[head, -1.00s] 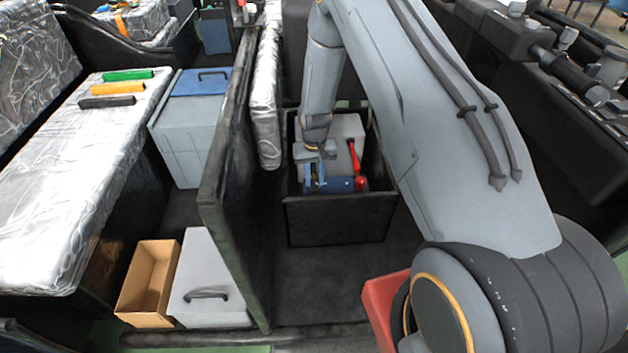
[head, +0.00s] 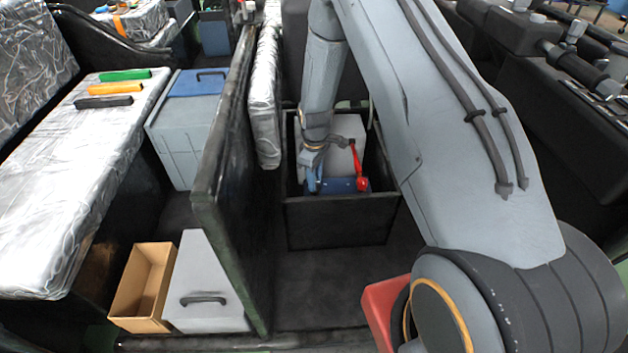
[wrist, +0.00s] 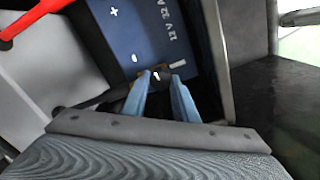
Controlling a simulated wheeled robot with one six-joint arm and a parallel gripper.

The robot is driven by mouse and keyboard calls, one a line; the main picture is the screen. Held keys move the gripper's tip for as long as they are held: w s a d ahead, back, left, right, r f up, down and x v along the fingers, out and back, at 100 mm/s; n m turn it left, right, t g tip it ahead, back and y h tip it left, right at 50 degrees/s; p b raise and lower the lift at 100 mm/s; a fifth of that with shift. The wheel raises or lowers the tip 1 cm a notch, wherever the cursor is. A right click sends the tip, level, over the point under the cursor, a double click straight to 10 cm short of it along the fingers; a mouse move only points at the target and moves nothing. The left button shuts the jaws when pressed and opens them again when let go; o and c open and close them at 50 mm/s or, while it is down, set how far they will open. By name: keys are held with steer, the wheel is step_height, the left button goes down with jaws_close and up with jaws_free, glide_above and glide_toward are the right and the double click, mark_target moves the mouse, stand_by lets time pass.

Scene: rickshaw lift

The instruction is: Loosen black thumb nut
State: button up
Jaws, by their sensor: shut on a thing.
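A blue battery (wrist: 140,35) marked with a plus, a minus and "12 V 32 A" fills the upper middle of the wrist view. In the head view the battery (head: 338,186) sits low in a black open box (head: 340,222). My gripper (wrist: 157,80) is shut on a small dark part at the battery's minus end. That part, the black thumb nut (wrist: 157,75), is mostly hidden between my blue fingertips. In the head view my gripper (head: 314,183) reaches down into the box at the battery's left end.
A red lever or cable end (head: 360,168) stands at the battery's right end; a red bar also shows in the wrist view (wrist: 30,20). The box walls are close around my gripper. A black partition (head: 228,180) rises left of the box.

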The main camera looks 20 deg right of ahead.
steer(key=n, duration=0.6)
steer(key=shift+b, duration=0.35)
stand_by(0.4)
steer(key=o, duration=1.1)
steer(key=shift+c, duration=0.2)
steer(key=shift+r+b, duration=0.4)
steer(key=shift+r, duration=3.55)
